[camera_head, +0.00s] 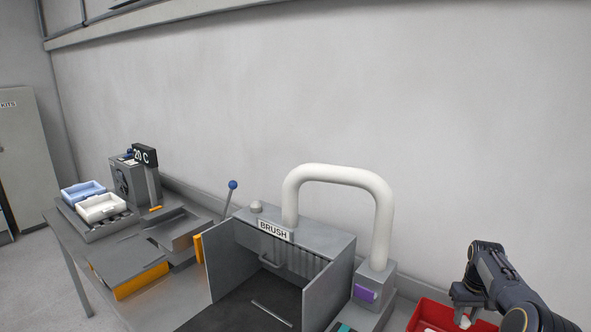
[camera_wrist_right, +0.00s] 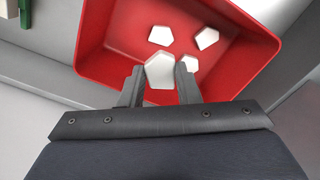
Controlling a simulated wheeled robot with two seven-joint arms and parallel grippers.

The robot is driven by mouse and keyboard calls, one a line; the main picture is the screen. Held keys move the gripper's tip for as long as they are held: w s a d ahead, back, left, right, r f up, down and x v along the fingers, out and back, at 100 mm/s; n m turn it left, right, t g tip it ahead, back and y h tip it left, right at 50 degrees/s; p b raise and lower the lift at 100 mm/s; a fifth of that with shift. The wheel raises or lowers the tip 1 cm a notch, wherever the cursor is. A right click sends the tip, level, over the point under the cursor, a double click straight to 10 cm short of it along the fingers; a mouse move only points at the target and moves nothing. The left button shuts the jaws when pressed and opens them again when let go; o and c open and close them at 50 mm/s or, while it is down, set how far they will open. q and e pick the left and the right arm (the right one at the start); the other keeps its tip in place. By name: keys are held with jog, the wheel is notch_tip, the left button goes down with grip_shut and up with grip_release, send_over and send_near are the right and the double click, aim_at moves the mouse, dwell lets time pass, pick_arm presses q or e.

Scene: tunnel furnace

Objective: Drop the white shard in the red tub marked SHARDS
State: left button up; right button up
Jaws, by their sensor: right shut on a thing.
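The red tub (camera_head: 424,309) is at the bottom right of the head view, partly cut off by the frame edge. It also fills the upper part of the right wrist view (camera_wrist_right: 95,58). No SHARDS lettering shows. My right gripper (camera_head: 464,312) is over the tub, pointing down. In the right wrist view its fingers (camera_wrist_right: 160,77) are shut on a white shard (camera_wrist_right: 159,72), which is held over the tub's inside. Three other white shards (camera_wrist_right: 207,38) show inside the tub, one partly hidden by a finger. My left gripper is not in view.
Left of the tub stands the grey BRUSH booth (camera_head: 300,240) with a thick white pipe (camera_head: 340,175). A purple-labelled box (camera_head: 370,285) is between them. White (camera_head: 100,207) and blue (camera_head: 83,192) trays sit at the far left. A grey wall is behind.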

aim_at(465, 320)
jog(key=shift+f, duration=1.15)
jog(key=o, duration=1)
jog(key=shift+d+r, duration=0.1)
jog(key=shift+r, duration=0.45)
notch_tip(465, 320, up, 7)
jog(key=shift+f+b, duration=0.1)
jog(key=shift+b, duration=0.7)
